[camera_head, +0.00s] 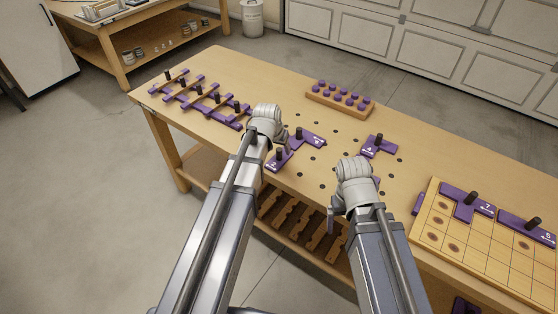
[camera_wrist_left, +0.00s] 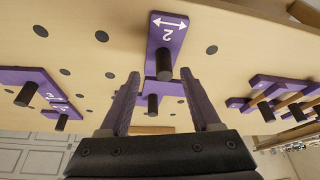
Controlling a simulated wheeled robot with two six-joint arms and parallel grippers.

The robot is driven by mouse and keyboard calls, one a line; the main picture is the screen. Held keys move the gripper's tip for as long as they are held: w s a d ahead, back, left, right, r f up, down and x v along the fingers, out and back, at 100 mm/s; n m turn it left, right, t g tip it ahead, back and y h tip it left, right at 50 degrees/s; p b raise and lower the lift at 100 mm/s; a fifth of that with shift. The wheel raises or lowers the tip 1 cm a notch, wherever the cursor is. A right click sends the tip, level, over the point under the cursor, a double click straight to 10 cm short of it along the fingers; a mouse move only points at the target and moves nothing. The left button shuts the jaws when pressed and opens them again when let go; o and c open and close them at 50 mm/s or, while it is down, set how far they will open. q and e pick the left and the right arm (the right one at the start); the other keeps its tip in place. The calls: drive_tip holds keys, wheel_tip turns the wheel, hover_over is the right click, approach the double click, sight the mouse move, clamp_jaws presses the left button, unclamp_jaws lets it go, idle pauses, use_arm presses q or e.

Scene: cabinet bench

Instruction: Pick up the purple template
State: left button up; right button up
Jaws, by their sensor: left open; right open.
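Several purple templates with black knobs lie on the bench. In the left wrist view, a purple template marked 2 (camera_wrist_left: 168,35) lies ahead of my open left gripper (camera_wrist_left: 163,78), its knob in line with the gap between the fingers. Another purple template (camera_wrist_left: 172,90) shows between the fingers. In the head view, purple templates lie beside my left gripper (camera_head: 268,125), one nearer (camera_head: 279,160) and one beyond (camera_head: 312,139). A template marked 4 (camera_head: 378,146) lies further right. My right gripper (camera_head: 352,185) is above the bench; its fingers are mostly hidden.
A row of purple templates (camera_head: 200,98) lies at the bench's left. A wooden block with purple pegs (camera_head: 340,98) stands at the back. A gridded wooden board (camera_head: 450,250) at right carries templates marked 7 (camera_head: 465,203) and 5 (camera_head: 525,228). The holed bench top (camera_head: 290,95) has bare areas.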

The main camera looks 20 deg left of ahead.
sight(278, 151)
use_arm(q)
drive_tip(key=b+x, duration=0.2)
drive_tip(key=x, duration=0.1)
drive_tip(key=b+x, duration=0.1)
drive_tip(key=b, duration=0.1)
drive_tip(key=shift+w+a+f, duration=0.15)
drive_tip(key=shift+a+f, duration=0.1)
drive_tip(key=shift+f, duration=0.1)
drive_tip(key=shift+r, duration=0.1)
drive_tip(key=shift+c, duration=0.2)
clamp_jaws()
